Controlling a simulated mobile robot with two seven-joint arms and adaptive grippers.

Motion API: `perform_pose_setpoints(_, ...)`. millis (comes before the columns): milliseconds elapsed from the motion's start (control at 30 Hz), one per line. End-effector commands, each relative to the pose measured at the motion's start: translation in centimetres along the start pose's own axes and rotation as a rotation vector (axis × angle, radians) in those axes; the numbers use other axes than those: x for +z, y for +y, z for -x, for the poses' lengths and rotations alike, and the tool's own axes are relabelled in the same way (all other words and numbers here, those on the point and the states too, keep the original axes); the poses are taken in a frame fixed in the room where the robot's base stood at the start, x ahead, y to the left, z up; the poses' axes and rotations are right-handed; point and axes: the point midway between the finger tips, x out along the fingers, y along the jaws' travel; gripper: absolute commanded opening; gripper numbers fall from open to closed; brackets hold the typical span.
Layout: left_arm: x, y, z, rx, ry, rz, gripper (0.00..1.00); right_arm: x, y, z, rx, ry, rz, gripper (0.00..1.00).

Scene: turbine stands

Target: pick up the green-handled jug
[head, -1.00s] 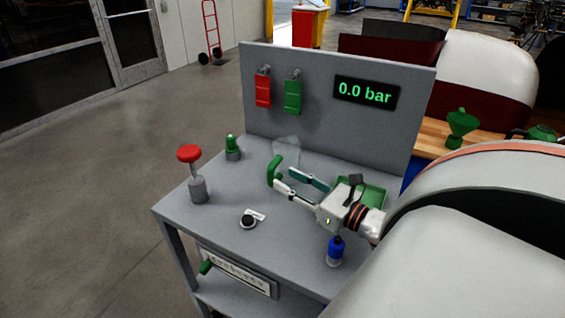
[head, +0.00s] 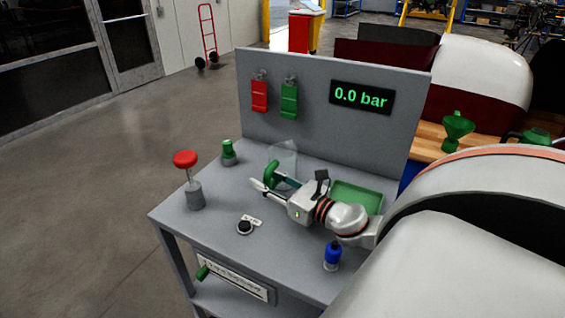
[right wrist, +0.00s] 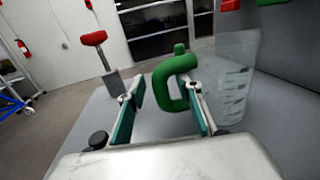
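The jug has a clear body (head: 286,158) and a green handle (head: 270,174) and stands upright near the back of the grey bench top. In the right wrist view the handle (right wrist: 163,84) is in the middle and the clear body (right wrist: 236,75) is to its right. My right gripper (head: 267,182) is open at the handle, with a finger on either side of the grip bar. In the right wrist view its fingers (right wrist: 163,92) stand apart, the right one by the handle's opening; contact cannot be told. My left gripper is not in view.
A red mushroom button (head: 186,159) and a green fitting (head: 228,153) stand left. A black knob (head: 245,227) and a blue bottle (head: 332,256) are near the front. A green tray (head: 356,197) lies right. The back panel (head: 320,125) rises behind.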

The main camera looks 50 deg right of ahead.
Motion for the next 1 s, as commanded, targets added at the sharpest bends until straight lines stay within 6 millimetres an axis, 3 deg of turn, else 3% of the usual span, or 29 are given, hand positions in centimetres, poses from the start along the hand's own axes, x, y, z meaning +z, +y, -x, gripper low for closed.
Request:
perform_pose_setpoints(200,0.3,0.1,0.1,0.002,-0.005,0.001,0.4,0.0,0.0,0.0,0.0,0.0,0.0,0.34)
perform_pose_setpoints(333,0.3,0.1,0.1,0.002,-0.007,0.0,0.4,0.0,0.0,0.0,0.0,0.0,0.0,0.01)
perform_pose_setpoints(767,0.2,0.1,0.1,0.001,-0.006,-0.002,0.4,0.4,0.0,0.0,0.0,-0.002,0.002,0.0)
perform_pose_setpoints(1000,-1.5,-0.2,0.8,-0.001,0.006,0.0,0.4,3.3,0.0,-0.1,0.003,-0.005,0.005,0.0)
